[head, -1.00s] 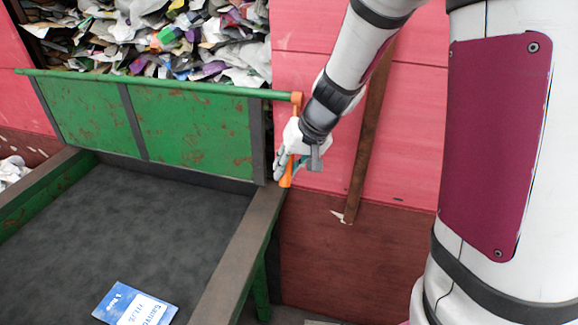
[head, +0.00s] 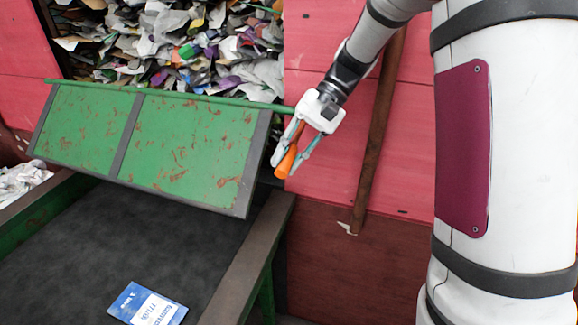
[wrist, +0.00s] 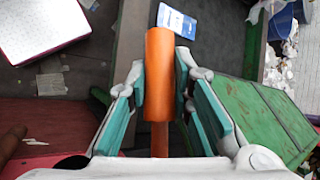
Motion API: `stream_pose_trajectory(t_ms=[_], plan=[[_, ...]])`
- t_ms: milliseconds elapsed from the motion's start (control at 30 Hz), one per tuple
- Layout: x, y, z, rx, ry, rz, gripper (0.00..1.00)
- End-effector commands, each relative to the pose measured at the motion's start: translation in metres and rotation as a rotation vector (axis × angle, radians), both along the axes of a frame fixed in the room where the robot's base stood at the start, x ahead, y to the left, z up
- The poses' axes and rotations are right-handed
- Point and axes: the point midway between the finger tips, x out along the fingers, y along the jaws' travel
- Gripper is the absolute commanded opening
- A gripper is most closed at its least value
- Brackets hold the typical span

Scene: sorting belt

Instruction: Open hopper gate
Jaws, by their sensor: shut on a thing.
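The hopper gate (head: 185,145) is a green, rust-spotted panel with dark ribs, hung from a green bar (head: 170,92) along its top. It is tilted, its lower edge swung out over the belt, and it also shows in the wrist view (wrist: 265,115). An orange lever handle (head: 286,162) is at the bar's right end. My gripper (head: 297,158) is closed around this handle. In the wrist view the orange grip (wrist: 159,75) lies between the teal finger pads, and its far end sticks out past them.
The hopper behind the gate holds a heap of mixed paper waste (head: 200,45). The dark belt (head: 75,245) lies below the gate, with a blue and white packet (head: 148,304) on it. A red wall (head: 335,175) with a brown post (head: 378,130) stands at right.

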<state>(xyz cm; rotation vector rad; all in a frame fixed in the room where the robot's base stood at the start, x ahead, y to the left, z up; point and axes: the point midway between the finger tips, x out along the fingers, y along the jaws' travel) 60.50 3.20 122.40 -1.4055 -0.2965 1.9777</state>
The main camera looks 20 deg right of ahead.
Motion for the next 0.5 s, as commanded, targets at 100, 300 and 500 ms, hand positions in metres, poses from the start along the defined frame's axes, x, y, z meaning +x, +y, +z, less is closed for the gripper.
stream_pose_trajectory(t_ms=[100,300,500], plan=[[0.0,0.0,0.007,0.025,0.031,0.001,0.0],[-0.001,0.0,0.013,0.049,0.065,-0.001,0.0],[-0.001,0.001,0.015,0.054,0.071,0.0,0.0]])
